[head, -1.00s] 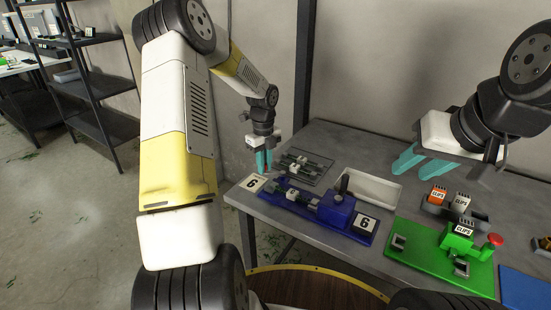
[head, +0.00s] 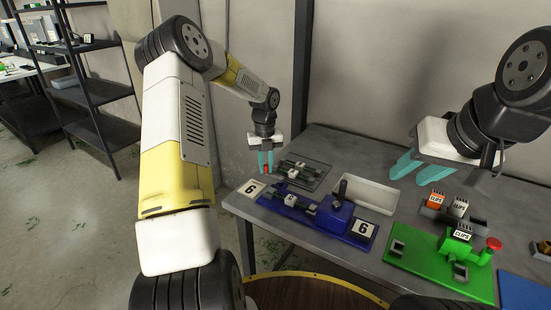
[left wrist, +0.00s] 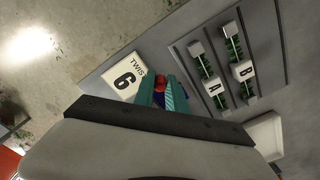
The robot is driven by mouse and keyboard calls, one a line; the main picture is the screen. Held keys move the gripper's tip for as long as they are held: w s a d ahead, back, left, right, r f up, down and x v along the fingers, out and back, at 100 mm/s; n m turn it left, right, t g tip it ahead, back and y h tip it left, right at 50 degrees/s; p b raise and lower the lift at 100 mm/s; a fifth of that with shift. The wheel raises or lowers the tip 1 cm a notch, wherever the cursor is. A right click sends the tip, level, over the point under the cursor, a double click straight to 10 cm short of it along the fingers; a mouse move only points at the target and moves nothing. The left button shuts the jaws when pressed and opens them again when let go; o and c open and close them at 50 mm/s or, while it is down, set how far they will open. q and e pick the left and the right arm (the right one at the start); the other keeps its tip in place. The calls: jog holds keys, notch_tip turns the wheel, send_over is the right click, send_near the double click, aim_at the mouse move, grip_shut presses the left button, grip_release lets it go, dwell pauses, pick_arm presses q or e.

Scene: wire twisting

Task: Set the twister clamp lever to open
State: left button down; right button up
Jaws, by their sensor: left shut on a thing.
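The blue twister (head: 332,218) lies along the front left of the table, with a black upright handle (head: 341,190) on its right block. My left gripper (head: 265,163) is above the twister's left end, pointing down. Its teal fingers are shut on a small red piece (head: 266,169), which looks like the clamp lever. The red piece (left wrist: 160,81) also shows between the fingers in the left wrist view, with blue just below it. The lever's lower part is hidden. My right gripper (head: 420,170) is open and empty above the table on the right.
A dark tray (head: 318,167) holding wire pieces marked A and B (left wrist: 242,70) lies behind the twister. A white bin (head: 378,207) stands to its right. A green fixture (head: 425,270) with a red button (head: 494,243) and clips boxes (head: 459,207) lie further right.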

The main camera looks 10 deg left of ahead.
aim_at(266, 165)
dwell(0.3)
pick_arm(q)
jog(key=c, duration=1.4)
grip_release()
jog(key=shift+o, duration=0.2)
notch_tip(266, 165, up, 7)
jog(key=shift+w+f, duration=0.1)
jog(key=shift+r, duration=0.55)
